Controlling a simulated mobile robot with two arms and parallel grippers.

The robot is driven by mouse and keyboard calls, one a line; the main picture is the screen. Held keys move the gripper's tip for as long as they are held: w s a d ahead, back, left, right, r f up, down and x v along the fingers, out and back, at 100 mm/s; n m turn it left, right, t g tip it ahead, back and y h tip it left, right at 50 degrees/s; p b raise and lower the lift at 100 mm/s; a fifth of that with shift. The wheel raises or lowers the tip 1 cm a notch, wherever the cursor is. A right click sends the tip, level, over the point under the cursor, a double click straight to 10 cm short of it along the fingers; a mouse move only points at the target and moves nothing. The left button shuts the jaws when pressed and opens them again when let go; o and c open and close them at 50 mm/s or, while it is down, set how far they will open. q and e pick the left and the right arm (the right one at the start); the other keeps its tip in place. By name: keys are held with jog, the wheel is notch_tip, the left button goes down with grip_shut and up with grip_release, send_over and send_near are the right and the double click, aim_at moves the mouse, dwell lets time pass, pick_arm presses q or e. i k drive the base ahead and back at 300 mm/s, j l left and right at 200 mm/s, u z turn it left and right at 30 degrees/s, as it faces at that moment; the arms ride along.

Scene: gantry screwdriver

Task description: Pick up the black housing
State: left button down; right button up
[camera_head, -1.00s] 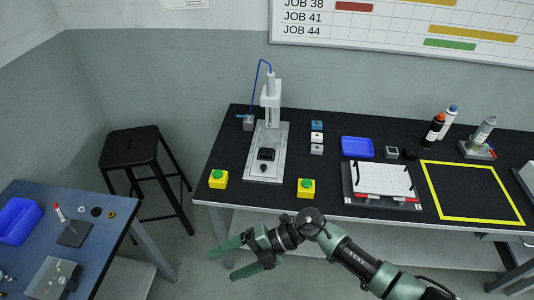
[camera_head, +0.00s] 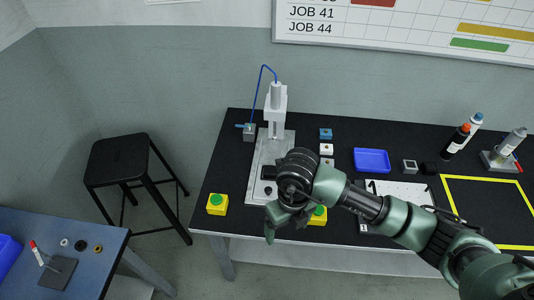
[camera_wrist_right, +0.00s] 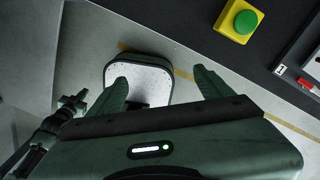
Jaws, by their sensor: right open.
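A dark block (camera_head: 268,172) sits on the light base plate of the gantry screwdriver (camera_head: 276,105), partly hidden behind my right arm. A small black piece (camera_head: 429,168) lies on the black bench beside a grey square part. I cannot tell for certain which of these is the black housing. My right gripper (camera_head: 271,234) is in front of the bench's front edge, below the gantry and apart from both black pieces. In the right wrist view its two fingers (camera_wrist_right: 163,80) are spread with nothing held between them. My left gripper is not in view.
Yellow boxes with green buttons stand left (camera_head: 217,204) and right (camera_head: 318,216) of the gantry; my arm partly covers the right one. A blue tray (camera_head: 371,160), white board (camera_head: 400,189) and bottles (camera_head: 456,140) stand to the right. A black stool (camera_head: 118,158) stands left.

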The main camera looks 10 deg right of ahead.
aim_at(269, 171)
jog(key=i, duration=0.85)
